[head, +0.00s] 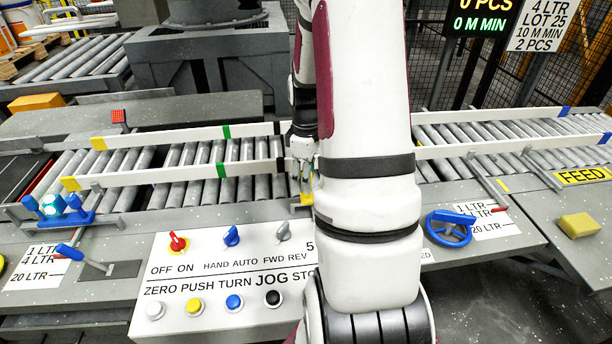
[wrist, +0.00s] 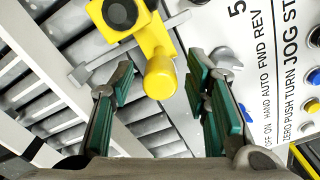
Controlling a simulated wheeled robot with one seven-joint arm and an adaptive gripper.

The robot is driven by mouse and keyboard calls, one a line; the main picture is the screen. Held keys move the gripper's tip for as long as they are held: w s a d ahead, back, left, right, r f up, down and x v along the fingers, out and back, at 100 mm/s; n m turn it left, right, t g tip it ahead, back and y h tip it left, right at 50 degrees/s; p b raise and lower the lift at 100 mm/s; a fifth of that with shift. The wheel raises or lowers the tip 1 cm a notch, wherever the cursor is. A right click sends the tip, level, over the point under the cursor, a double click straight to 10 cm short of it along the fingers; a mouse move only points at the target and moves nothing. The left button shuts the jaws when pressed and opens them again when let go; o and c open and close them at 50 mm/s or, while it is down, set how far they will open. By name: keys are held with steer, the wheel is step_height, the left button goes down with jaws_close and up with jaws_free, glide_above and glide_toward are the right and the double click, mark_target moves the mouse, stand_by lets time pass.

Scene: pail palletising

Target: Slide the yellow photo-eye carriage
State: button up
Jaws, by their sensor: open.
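The yellow photo-eye carriage (wrist: 135,25) shows at the top of the wrist view, with dark round lenses and a rounded yellow knob (wrist: 160,76) pointing toward me. My gripper (wrist: 162,84) is open, with green-padded fingers on either side of the knob. Gaps show between the pads and the knob, and I see no contact. In the head view, only a small yellow part of the carriage (head: 305,199) shows below my gripper (head: 302,178), at the near edge of the roller conveyor. My arm hides the rest.
A white control panel (head: 225,262) with knobs and buttons lies just in front of the conveyor. White guide rails (head: 140,176) run along the rollers. A blue handwheel (head: 450,228) stands to the right, and a blue-handled lever (head: 70,252) to the left.

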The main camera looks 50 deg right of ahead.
jaws_close()
steer(key=s+d+p, duration=0.3)
steer(key=s, duration=0.1)
steer(key=shift+d+r, duration=0.1)
steer(key=shift+d, duration=0.3)
steer(key=shift+s+d+p, duration=0.2)
steer(key=shift+d+p, duration=0.05)
steer(key=shift+p, duration=0.05)
jaws_free()
